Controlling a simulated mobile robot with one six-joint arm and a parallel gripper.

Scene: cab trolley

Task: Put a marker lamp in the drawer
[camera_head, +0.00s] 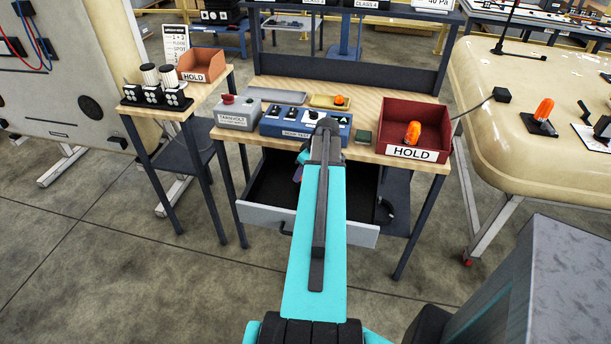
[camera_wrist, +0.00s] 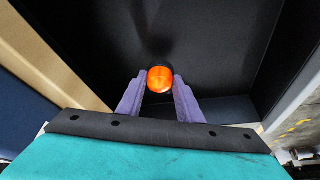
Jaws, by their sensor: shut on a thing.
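The drawer (camera_head: 250,213) under the wooden bench is pulled open, with a dark interior and a light grey front. My gripper (camera_wrist: 160,84) is over the open drawer, its purple fingers shut on an orange marker lamp (camera_wrist: 160,80). The dark drawer floor (camera_wrist: 205,40) fills the wrist view behind the lamp. I cannot tell whether the lamp touches the floor. In the head view my arm hides the held lamp and the middle of the drawer. Another orange lamp (camera_head: 413,132) is in the red HOLD bin (camera_head: 430,113).
The blue tester (camera_head: 285,124) and grey Tarnvolt box (camera_head: 238,112) stand on the bench top (camera_head: 375,90) above the drawer. A side table at left holds another HOLD bin (camera_head: 201,65). A cream cab panel (camera_head: 500,90) at right carries an orange lamp (camera_head: 544,110).

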